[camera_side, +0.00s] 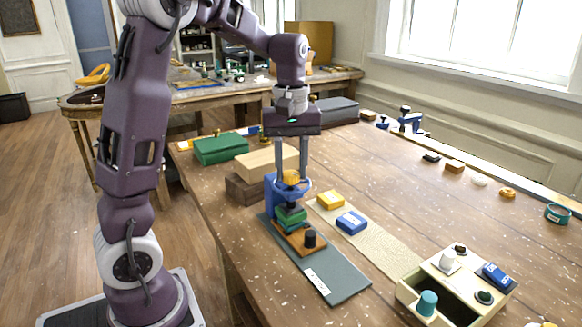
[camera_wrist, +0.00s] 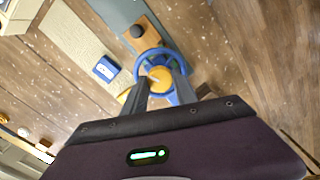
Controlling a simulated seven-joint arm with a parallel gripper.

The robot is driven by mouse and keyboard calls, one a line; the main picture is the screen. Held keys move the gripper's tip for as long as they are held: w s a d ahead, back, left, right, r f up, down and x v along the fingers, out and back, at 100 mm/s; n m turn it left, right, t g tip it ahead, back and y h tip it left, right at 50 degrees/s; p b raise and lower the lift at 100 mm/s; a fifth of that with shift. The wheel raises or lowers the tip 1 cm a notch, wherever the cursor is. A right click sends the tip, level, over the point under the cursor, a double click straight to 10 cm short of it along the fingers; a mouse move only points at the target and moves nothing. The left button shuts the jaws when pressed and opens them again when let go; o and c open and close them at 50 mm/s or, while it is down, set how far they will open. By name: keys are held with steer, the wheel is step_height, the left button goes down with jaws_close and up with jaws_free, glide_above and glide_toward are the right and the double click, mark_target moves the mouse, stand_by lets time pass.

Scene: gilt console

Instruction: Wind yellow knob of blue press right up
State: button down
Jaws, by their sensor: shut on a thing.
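The blue press (camera_side: 269,190) stands on a dark grey base plate (camera_side: 340,285) on the table. Its yellow knob (camera_side: 291,177) sits on top, inside a blue ring; the knob also shows in the wrist view (camera_wrist: 160,78). My gripper (camera_side: 291,176) points straight down over the press, its two fingers shut on the yellow knob from opposite sides. Green blocks (camera_side: 290,217) are stacked under the press, above a brown wooden board (camera_side: 290,240). A black knob (camera_side: 310,238) stands on the board's front part. How far the press is wound is hard to tell.
Yellow (camera_side: 330,200) and blue (camera_side: 352,222) boxes lie on a tan strip right of the press. Wooden blocks (camera_side: 265,162) and a green box (camera_side: 220,148) are behind left. A cream open box (camera_side: 411,287) stands front right. The table's right middle is largely clear.

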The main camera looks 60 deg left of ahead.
steer(key=n, duration=0.7)
steer(key=shift+f, duration=0.1)
steer(key=n, duration=1.3)
steer(key=shift+s, duration=0.1)
steer(key=n, duration=0.3)
steer(key=shift+n, duration=0.3)
steer(key=n, duration=0.4)
steer(key=shift+n, duration=1.9)
